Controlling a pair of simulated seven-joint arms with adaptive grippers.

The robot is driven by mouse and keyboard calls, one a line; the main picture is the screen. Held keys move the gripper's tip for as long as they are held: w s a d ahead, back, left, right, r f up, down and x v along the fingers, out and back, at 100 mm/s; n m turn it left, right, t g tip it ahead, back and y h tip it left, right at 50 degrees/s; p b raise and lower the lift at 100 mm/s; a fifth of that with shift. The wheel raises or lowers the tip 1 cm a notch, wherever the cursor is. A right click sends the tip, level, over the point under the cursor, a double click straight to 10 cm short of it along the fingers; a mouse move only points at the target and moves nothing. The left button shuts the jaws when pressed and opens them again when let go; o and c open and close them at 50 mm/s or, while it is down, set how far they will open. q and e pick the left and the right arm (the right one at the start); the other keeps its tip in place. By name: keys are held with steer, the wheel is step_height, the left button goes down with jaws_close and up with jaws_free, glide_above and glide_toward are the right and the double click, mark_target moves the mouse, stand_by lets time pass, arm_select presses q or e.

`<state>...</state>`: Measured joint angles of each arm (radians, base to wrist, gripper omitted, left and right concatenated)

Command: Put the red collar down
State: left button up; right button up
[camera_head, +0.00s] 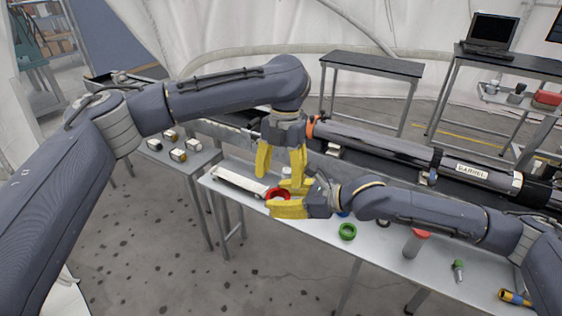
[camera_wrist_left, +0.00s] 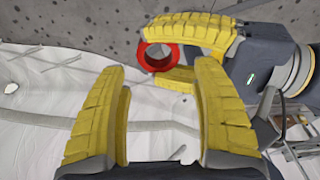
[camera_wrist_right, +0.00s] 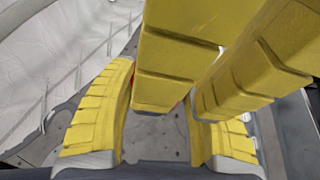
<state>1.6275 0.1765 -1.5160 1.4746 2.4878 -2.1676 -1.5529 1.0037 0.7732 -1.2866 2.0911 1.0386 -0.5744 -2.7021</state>
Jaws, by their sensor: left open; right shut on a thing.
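The red collar (camera_head: 268,193) is a short, wide ring. My right gripper (camera_head: 279,199) is shut on it and holds it near the back-left part of the workbench; I cannot tell whether it touches the bench. In the left wrist view, the collar (camera_wrist_left: 146,58) sits between the right fingers with its opening showing. In the right wrist view, only a sliver of red shows behind my left fingers. My left gripper (camera_head: 281,175) is open and empty, pointing down just above and behind the collar, very close to the right fingers.
A white bracket (camera_head: 238,183) lies on the bench just left of the collar. A green ring (camera_head: 347,237), a red-topped cylinder (camera_head: 413,246) and a green-topped piece (camera_head: 458,272) stand to the right. A long dark tube with a BARREL label (camera_head: 472,171) runs behind the bench.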

arm_select(q)
step_height(320, 180, down, 6)
steer(key=shift+s+a+f, duration=0.25)
steer(key=shift+s, duration=0.2)
steer(key=c, duration=1)
steer(key=shift+c, duration=0.2)
arm_select(e)
steer(key=o, duration=1.3)
steer(key=shift+c, duration=0.2)
